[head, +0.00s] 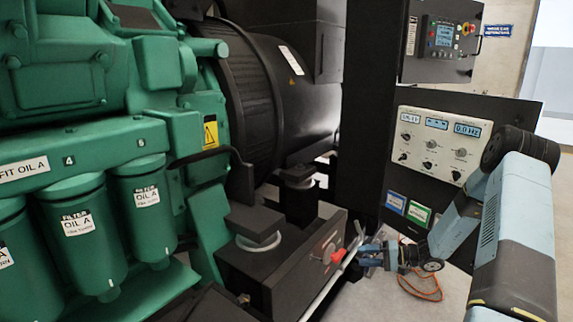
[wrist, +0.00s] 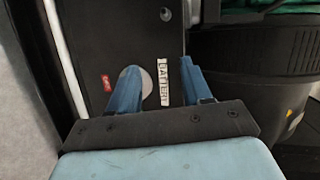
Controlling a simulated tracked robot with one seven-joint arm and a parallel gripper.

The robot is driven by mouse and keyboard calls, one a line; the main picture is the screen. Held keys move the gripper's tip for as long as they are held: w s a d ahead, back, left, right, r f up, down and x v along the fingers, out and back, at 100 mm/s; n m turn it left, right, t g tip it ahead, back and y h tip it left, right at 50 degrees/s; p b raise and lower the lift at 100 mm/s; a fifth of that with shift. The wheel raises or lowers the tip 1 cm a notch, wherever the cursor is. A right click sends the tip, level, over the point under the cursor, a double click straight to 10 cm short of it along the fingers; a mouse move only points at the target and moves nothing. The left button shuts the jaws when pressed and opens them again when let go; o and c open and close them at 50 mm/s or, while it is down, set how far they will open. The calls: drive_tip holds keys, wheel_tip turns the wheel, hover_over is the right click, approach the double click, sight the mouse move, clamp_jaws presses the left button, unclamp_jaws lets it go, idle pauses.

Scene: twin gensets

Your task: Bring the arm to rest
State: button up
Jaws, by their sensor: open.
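My gripper (head: 368,252) is open, low in front of the black battery box (head: 250,268), just right of its red handle (head: 338,255). My blue arm reaches down to it from the right edge of the head view. In the wrist view the two blue fingers of my gripper (wrist: 159,68) stand apart with nothing held between them. Behind them is a black panel with a BATTERY label (wrist: 161,82) and a pale round disc (wrist: 149,84), partly hidden by the left finger. I cannot tell whether the fingers touch the panel.
The green engine with its oil filters (head: 146,205) fills the left. A black post (head: 362,110) and a control panel with dials (head: 437,143) stand behind my arm. An orange cable (head: 425,294) lies on the floor by the gripper.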

drive_tip(key=s+a+r+n+g+h, duration=0.2)
drive_tip(key=s+a+r+h, duration=0.2)
drive_tip(key=s+r, duration=0.65)
drive_tip(key=s+a+r+n+g+h, duration=0.25)
drive_tip(key=s+r+h, duration=0.2)
drive_tip(key=r, duration=1.05)
drive_tip(key=s+r+t+h, duration=0.2)
drive_tip(key=s+r, duration=0.4)
drive_tip(key=s, duration=0.4)
drive_tip(key=s+d+r+m+t+h, duration=0.1)
drive_tip(key=s+r+t+h, duration=0.2)
drive_tip(key=s+r, duration=0.4)
drive_tip(key=shift+s+d+h, duration=0.3)
drive_tip(key=shift+s+h, duration=0.45)
drive_tip(key=shift+s, duration=1.45)
drive_tip(key=shift+m+t, duration=0.25)
